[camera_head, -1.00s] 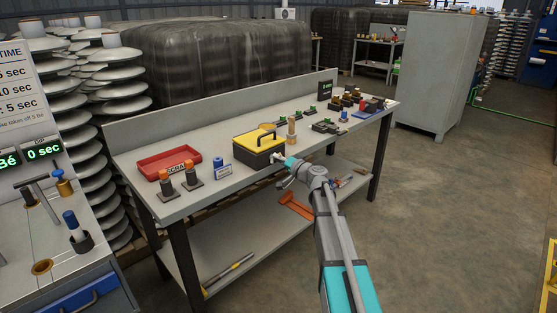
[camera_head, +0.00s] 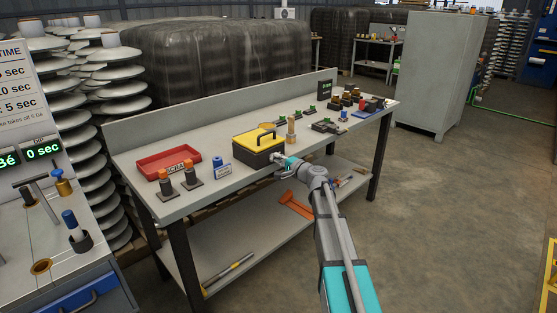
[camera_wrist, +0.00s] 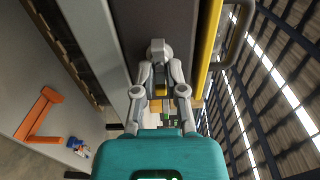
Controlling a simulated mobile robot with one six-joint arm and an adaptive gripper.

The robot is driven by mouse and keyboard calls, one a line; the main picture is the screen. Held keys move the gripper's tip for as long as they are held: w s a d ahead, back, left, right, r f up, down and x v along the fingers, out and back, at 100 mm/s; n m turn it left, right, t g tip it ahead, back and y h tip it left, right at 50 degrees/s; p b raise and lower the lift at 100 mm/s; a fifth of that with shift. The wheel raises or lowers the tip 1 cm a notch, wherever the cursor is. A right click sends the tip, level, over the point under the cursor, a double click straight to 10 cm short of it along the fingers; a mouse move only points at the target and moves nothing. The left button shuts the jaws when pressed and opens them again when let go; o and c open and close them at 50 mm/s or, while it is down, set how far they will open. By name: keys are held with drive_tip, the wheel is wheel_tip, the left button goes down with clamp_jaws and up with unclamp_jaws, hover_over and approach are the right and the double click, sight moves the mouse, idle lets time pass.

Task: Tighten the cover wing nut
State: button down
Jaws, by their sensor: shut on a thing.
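A dark box with a yellow cover (camera_head: 258,138) and a handle stands on the bench. In the wrist view, its dark side (camera_wrist: 186,22) is right in front of my gripper, with the yellow cover edge (camera_wrist: 208,45) to the right. My gripper (camera_wrist: 158,62) has its two fingers closed together on a small light grey piece, the wing nut (camera_wrist: 157,46), at the dark side. The fingers hide part of the nut, and its thread cannot be seen. In the head view, my gripper (camera_head: 279,159) is at the box's front right side, and the nut is too small to make out.
The grey workbench (camera_head: 219,191) holds a red tray (camera_head: 168,163), orange-topped parts and a blue-topped part left of the box. A tan post (camera_head: 291,131) and several small parts stand to its right. An orange bracket (camera_head: 296,204) lies on the lower shelf.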

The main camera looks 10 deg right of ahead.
drive_tip(key=shift+w+a+r, duration=0.1)
drive_tip(key=shift+w+a, duration=0.05)
drive_tip(key=shift+w, duration=0.05)
drive_tip(key=c, duration=0.7)
unclamp_jaws()
drive_tip(key=shift+s, duration=0.2)
drive_tip(key=v, duration=1.1)
drive_tip(key=shift+s+d, duration=0.25)
drive_tip(key=shift+s, duration=0.05)
